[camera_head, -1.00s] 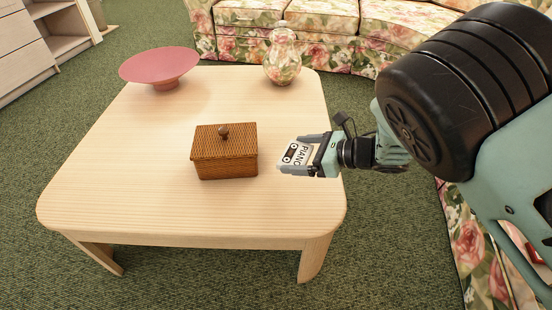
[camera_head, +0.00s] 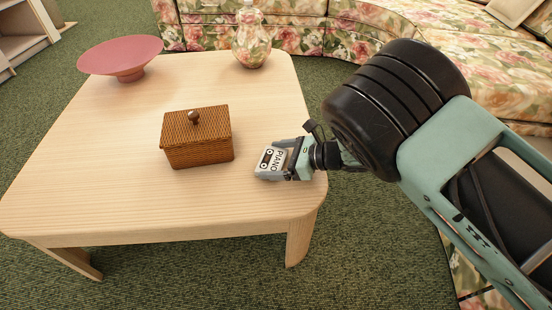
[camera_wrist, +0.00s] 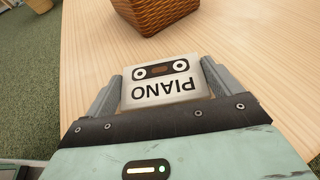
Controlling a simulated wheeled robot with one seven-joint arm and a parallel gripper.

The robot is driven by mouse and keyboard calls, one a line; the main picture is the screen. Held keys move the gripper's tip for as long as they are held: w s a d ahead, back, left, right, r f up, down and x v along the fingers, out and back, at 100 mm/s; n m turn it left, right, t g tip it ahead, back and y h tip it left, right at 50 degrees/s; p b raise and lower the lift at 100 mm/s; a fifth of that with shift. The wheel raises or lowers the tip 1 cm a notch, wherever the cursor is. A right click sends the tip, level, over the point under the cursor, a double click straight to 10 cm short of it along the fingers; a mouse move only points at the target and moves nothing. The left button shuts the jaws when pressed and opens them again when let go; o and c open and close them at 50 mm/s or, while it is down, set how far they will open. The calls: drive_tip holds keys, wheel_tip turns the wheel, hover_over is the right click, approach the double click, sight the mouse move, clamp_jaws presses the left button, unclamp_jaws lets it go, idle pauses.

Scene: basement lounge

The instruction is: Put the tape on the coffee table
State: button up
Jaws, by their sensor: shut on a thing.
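The tape (camera_head: 269,159) is a white cassette labelled "PIANO" with a dark cassette drawing. It also shows in the wrist view (camera_wrist: 160,83), between the two grey fingers. My gripper (camera_head: 268,162) is shut on it, at the right part of the coffee table (camera_head: 110,190). The table is pale wood with rounded corners. The tape is over the tabletop, to the right of the wicker box. I cannot tell whether its underside touches the wood.
A lidded wicker box (camera_head: 198,140) stands left of my gripper. A pink bowl (camera_head: 122,56) and a patterned glass jar (camera_head: 251,40) stand at the table's back. A floral sofa (camera_head: 420,30) curves behind and right. The table's front left is clear.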

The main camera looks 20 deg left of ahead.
drive_tip(key=o, duration=0.7)
drive_tip(key=shift+r, duration=0.15)
drive_tip(key=p+v, duration=0.4)
drive_tip(key=v, duration=0.8)
drive_tip(key=shift+p, duration=0.3)
drive_tip(key=w+d+r+m+t+h, duration=0.1)
drive_tip(key=w+r+m+t+h, duration=0.1)
drive_tip(key=w+r+m+t, duration=0.75)
drive_tip(key=s+d+r+m+g+h, duration=0.25)
drive_tip(key=s+d+m+h, duration=0.3)
drive_tip(key=m, duration=1.05)
drive_tip(key=s+d+r+m+g+h, duration=0.1)
drive_tip(key=s+d+r+m+g, duration=0.1)
drive_tip(key=s+m, duration=0.5)
drive_tip(key=s+d+r+m+g+h, duration=0.2)
drive_tip(key=s+d+r+m, duration=0.2)
drive_tip(key=s+d+m, duration=0.3)
drive_tip(key=s+d+r+m+g+h, duration=0.2)
drive_tip(key=s+d+m, duration=0.3)
drive_tip(key=s, duration=0.9)
drive_tip(key=shift+s+r+m+h, duration=0.15)
drive_tip(key=shift+r+m, duration=0.1)
drive_tip(key=shift+m, duration=0.4)
drive_tip(key=shift+s+r+m+h, duration=0.1)
drive_tip(key=shift+r+m, duration=0.1)
drive_tip(key=shift+m, duration=0.4)
